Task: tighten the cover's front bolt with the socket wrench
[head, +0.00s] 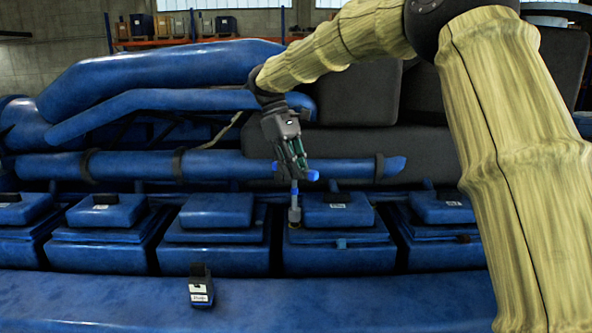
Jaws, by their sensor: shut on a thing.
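My gripper (293,165) points down and is shut on the blue-handled socket wrench (294,200). The wrench's shaft hangs upright below the fingers, with its grey socket end low. The socket end is beside the left side of a blue stepped cover (340,214) with a small white label on top. It appears to be at the cover's lower ledge; I cannot tell whether it sits on a bolt. The bolt itself cannot be made out under the socket. A small teal piece (341,243) shows at the cover's front edge.
Similar blue covers stand in a row to the left (213,214) and right (437,210). A long blue pipe (130,166) runs behind the wrench. A small black-and-blue labelled device (201,288) stands on the otherwise clear front ledge (330,300).

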